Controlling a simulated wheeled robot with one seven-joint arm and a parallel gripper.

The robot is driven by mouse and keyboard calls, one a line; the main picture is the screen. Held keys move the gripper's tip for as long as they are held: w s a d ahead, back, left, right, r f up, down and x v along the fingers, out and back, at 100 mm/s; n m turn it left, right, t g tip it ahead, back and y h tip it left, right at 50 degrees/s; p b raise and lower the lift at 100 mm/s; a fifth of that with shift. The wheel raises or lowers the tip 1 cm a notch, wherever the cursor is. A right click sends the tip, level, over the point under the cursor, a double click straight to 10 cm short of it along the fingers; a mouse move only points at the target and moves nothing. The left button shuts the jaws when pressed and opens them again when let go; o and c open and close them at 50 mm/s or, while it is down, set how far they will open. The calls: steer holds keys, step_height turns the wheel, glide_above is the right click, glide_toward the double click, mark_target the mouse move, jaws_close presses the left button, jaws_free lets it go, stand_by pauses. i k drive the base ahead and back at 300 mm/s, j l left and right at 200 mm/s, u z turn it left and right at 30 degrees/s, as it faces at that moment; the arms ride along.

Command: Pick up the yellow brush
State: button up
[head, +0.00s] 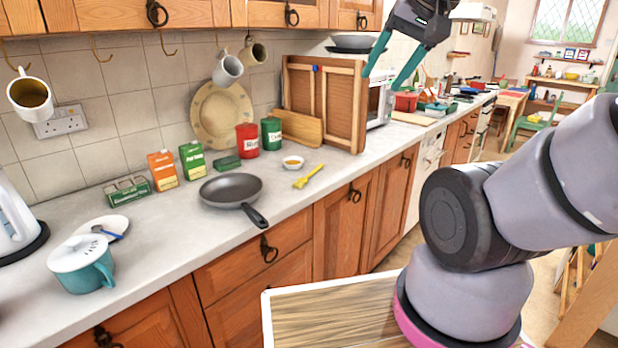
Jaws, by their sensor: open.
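My gripper (389,82) is at the top of the head view, in front of the microwave. Its two teal fingers point down and are spread apart, with nothing between them. It is above and to the right of the brush, well apart from it.
A wooden framed panel (327,101) stands upright behind, left of the microwave (379,100). Mugs hang under the wall cupboards. Counter in front of the brush is clear.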

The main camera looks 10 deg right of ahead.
mark_target(300, 183)
steer(key=i+l, duration=1.15)
steer(key=j+u, duration=0.05)
